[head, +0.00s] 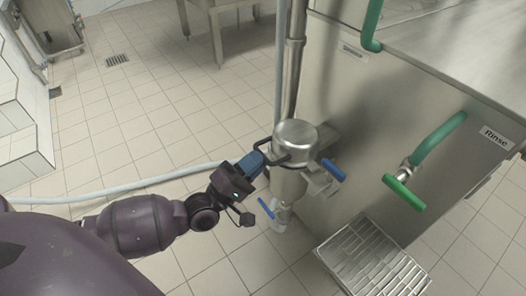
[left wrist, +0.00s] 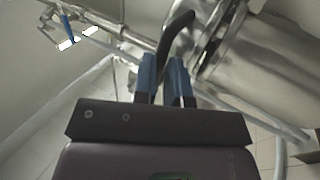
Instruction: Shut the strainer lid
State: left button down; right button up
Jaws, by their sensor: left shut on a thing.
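The strainer is an upright steel cylinder (head: 288,183) beside the large steel tank, with a rounded steel lid (head: 296,133) at its top. The lid looks down on the body, but I cannot tell whether it is fully seated. A dark curved handle (left wrist: 179,33) reaches out from the strainer's top. My left gripper (head: 262,155) is at the left side of the lid, its blue fingers shut on this handle. In the left wrist view the fingers (left wrist: 164,66) have the handle between them. My right gripper is out of view.
The tank has a green-handled tap (head: 404,192) to the right. Blue valve handles (head: 333,170) are close to the strainer. A steel grate (head: 373,262) is low in front. A pale hose (head: 120,193) crosses the tiled floor; the floor at left is mostly clear.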

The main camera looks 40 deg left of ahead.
pick_arm(q)
jog(key=shift+s+f+b, duration=0.1)
jog(key=shift+f+b, duration=0.45)
jog(key=shift+f, duration=0.3)
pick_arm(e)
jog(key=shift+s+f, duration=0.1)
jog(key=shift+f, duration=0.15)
pick_arm(q)
jog(key=shift+f, duration=0.1)
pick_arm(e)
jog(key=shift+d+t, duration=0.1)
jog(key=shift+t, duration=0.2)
pick_arm(q)
jog(key=c, duration=1.5)
grip_release()
jog(key=shift+o, duration=0.3)
jog(key=shift+f, duration=0.1)
jog(key=v, duration=1)
jog(key=shift+s+p, duration=0.3)
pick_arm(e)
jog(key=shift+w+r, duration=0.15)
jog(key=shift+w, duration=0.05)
